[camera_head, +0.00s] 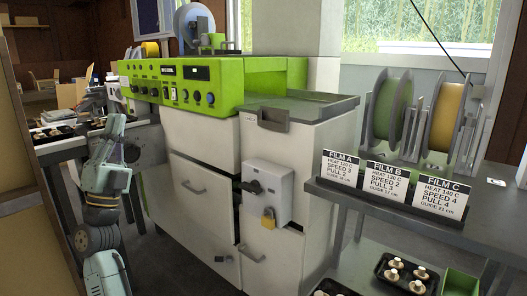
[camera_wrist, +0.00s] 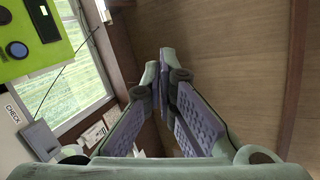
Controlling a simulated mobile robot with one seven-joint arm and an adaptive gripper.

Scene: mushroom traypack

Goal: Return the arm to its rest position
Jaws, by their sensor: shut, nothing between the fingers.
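My gripper (camera_wrist: 166,76) shows in the wrist view with its two ridged purple-grey fingers drawn together at the tips. Nothing shows between them. Beyond the fingers is a plain brown wooden surface (camera_wrist: 225,45). In the head view my arm stands folded and upright at the left, in front of a dark table and beside the packing machine (camera_head: 205,145).
Film cards (camera_head: 390,187) and two film spools (camera_head: 398,120) stand on a grey table at right, with mushroom trays (camera_head: 404,276) on its lower shelf. A wooden panel (camera_head: 25,200) edges the left side.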

